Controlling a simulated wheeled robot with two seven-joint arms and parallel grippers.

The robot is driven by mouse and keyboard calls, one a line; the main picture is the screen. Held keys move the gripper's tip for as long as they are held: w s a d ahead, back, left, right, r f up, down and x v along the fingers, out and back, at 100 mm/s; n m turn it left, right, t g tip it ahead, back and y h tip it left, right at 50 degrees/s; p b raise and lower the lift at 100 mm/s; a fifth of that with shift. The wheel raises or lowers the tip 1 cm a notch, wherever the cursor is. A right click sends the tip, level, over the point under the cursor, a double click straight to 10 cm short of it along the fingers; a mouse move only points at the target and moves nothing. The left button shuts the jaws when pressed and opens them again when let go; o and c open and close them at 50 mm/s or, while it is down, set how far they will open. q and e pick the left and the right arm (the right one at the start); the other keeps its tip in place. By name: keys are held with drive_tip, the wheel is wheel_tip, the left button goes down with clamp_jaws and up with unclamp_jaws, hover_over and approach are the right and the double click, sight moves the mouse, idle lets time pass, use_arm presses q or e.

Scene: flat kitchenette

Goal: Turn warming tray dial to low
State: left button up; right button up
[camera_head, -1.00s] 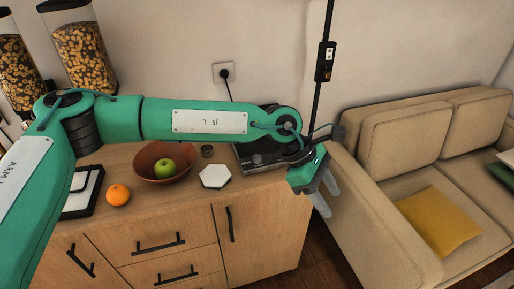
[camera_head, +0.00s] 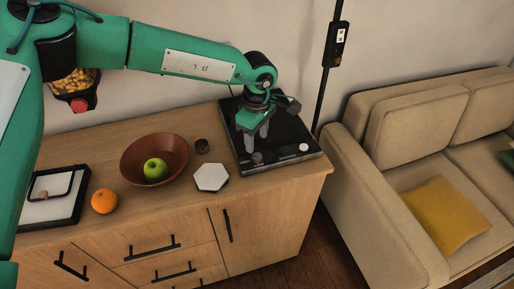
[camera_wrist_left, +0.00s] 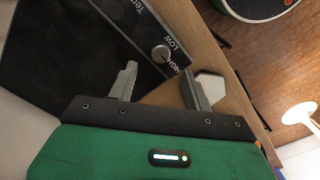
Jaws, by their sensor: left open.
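The warming tray (camera_head: 282,132) is a flat black appliance at the right end of the wooden counter. Its dial (camera_head: 257,158) is a small round knob on the front strip, partly beside my finger. In the left wrist view the silver dial (camera_wrist_left: 161,53) sits near the words LOW and HIGH; I cannot tell which its mark points to. My left gripper (camera_head: 256,146) is open, pointing down over the tray's front left part. In the wrist view its fingertips (camera_wrist_left: 158,70) are apart, with the dial just beyond the gap between them. My right gripper is out of view.
An orange (camera_head: 104,200) lies further left. A beige sofa (camera_head: 365,150) stands close to the counter's right end.

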sight(257, 155)
use_arm(q)
wheel_tip(257, 155, down, 4)
drive_tip(key=shift+s+f, duration=0.1)
drive_tip(key=shift+f, duration=0.05)
drive_tip(key=shift+f+p, duration=0.35)
drive_tip(key=shift+f, duration=0.35)
drive_tip(key=c, duration=0.8)
drive_tip(key=shift+c, duration=0.9)
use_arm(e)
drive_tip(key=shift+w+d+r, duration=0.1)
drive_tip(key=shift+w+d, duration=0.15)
